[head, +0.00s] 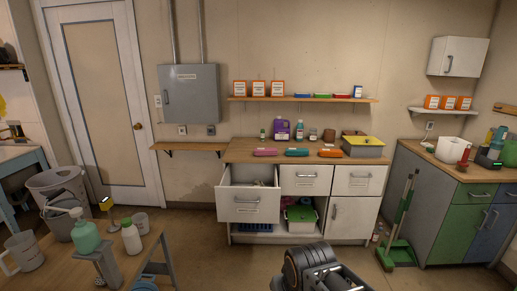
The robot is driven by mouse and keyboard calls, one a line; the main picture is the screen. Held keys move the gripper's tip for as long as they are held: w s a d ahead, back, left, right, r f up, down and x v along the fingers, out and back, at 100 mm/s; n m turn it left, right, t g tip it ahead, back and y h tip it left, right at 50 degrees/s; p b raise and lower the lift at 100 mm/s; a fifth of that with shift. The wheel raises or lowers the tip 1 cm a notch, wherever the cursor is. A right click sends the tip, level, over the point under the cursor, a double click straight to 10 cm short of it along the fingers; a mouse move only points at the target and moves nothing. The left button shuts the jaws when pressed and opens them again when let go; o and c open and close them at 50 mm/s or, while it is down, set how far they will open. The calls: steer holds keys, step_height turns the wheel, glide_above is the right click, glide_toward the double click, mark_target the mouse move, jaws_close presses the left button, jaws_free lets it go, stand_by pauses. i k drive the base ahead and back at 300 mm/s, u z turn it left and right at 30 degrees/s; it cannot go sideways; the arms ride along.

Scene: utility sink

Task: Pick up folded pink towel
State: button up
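The folded pink towel (265,152) lies flat on the wooden counter (240,145) against the far wall, near the counter's left part. A folded teal towel (296,152) and a folded orange towel (330,153) lie in a row to its right. My gripper (338,279) shows at the bottom edge of the head view, low and well short of the counter. It is cut off by the frame, so its fingertips and anything between them cannot be made out. It is apart from the towel.
An upper left drawer (248,208) stands pulled out below the pink towel, with items inside. Bottles (282,130) and a yellow-topped box (363,146) stand on the counter. A green broom and dustpan (398,255) stand right. A table with bottles (85,236) is front left. Open floor lies between.

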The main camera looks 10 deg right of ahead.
mark_target(258, 151)
steer(key=u, duration=0.25)
steer(key=i, duration=3)
steer(key=u, duration=0.15)
